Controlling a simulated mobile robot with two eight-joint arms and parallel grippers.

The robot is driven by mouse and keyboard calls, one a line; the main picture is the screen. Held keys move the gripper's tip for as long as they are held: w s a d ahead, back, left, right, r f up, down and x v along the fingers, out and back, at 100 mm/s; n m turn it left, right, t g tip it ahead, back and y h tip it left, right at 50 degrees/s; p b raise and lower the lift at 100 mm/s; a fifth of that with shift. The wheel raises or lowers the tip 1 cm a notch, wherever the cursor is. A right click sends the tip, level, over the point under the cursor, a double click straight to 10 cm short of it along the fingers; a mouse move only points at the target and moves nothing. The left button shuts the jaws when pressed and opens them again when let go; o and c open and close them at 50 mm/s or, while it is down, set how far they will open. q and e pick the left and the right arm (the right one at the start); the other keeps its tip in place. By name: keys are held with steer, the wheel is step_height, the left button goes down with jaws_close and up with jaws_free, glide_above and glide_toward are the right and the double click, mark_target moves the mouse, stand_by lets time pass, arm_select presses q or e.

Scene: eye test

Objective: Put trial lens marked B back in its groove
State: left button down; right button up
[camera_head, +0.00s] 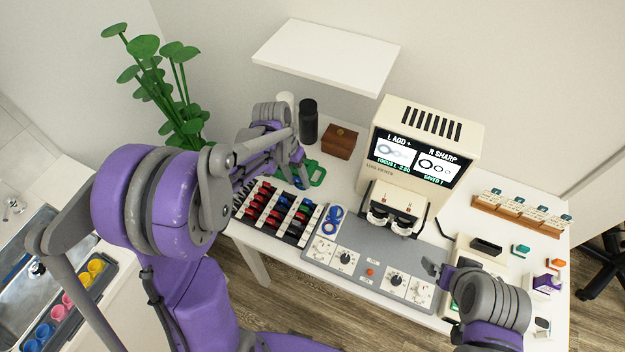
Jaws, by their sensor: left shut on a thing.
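The trial lens rack (311,222) lies on the left part of the white table. Its dark grooves hold rows of red, blue and green lens tabs. The letters are too small to read, so I cannot tell which lens or groove is B. My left gripper (298,179) is behind the rack, over a green tray (318,174). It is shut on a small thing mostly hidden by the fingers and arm. My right gripper (434,267) is low over the front right of the table, apart from the rack. I cannot tell its jaw state.
A cream lens viewer (424,122) with a lit screen stands behind a grey control panel (372,262) with dials. A blue eyeglass-shaped piece (331,220) lies beside the rack. A black bottle (308,122) and brown box (340,142) stand at the back. A card rack (520,212) is right.

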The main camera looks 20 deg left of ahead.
arm_select(q)
steer(key=shift+s+a+f+y+b, duration=0.2)
steer(key=shift+s+a+y+b, duration=0.3)
steer(key=shift+s+a+y, duration=0.15)
steer(key=shift+s+a+f+y+b, duration=0.15)
steer(key=shift+s+a+y+b, duration=0.3)
steer(key=shift+s+a+y, duration=0.2)
steer(key=shift+f, duration=0.5)
steer(key=shift+w, duration=0.1)
arm_select(e)
steer(key=f, duration=0.1)
steer(key=s+f, duration=0.1)
steer(key=f, duration=0.1)
steer(key=shift+s+d+f, duration=0.15)
steer(key=shift+s+f, duration=0.2)
steer(key=shift+f, duration=0.05)
arm_select(q)
steer(key=shift+f+b, duration=0.15)
steer(key=shift+b, duration=0.15)
arm_select(e)
steer(key=shift+f, duration=0.1)
